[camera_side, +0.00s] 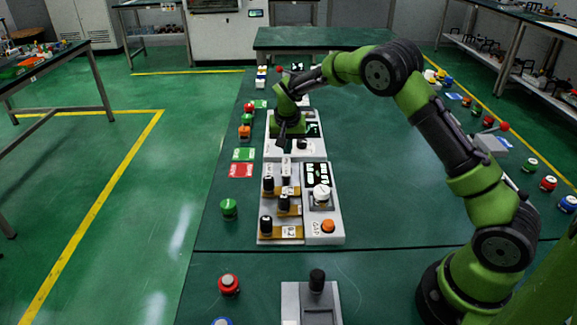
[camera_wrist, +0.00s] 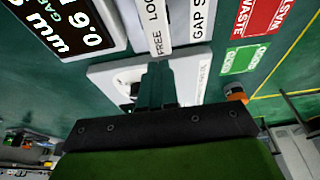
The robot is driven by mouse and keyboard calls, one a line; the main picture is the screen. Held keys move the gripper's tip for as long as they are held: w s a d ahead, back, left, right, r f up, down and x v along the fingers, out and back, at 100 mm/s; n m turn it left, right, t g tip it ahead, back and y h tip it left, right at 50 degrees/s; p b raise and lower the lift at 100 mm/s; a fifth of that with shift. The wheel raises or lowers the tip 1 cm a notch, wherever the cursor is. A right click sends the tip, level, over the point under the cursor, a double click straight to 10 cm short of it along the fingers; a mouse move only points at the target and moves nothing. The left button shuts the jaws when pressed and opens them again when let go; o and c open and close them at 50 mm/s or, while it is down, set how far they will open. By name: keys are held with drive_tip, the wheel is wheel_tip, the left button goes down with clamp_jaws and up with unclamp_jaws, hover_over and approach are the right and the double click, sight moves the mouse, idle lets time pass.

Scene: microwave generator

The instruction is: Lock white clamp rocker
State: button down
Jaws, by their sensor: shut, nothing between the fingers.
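A narrow white bar lettered "FREE LOC…" (camera_wrist: 156,25), which looks like the white clamp rocker, stands just beyond my fingertips in the wrist view. In the side view it appears as a small white upright piece (camera_side: 286,166) at the back of the grey panel with several black knobs. My gripper (camera_side: 284,142) is shut and empty, pointing down just behind that piece. The closed fingers (camera_wrist: 158,75) reach close to the bar's lower end in the wrist view; I cannot tell whether they touch it. The rocker's tilt is not clear.
A black display reading in mm (camera_wrist: 65,25) is beside the bar, with a white "GAP S…" plate (camera_wrist: 200,20) on the other side. Red (camera_side: 241,170) and green (camera_side: 244,154) cards lie left of the panels. An orange button (camera_side: 328,226) is at the front right.

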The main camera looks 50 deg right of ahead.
drive_tip(key=shift+f, duration=0.7)
drive_tip(key=shift+w+d+f, duration=0.1)
drive_tip(key=shift+d+f, duration=0.05)
drive_tip(key=shift+f, duration=0.3)
drive_tip(key=shift+r, duration=0.2)
drive_tip(key=shift+r, duration=0.7)
drive_tip(key=shift+r, duration=0.1)
wheel_tip(320, 180, up, 14)
drive_tip(key=shift+w+d, duration=0.15)
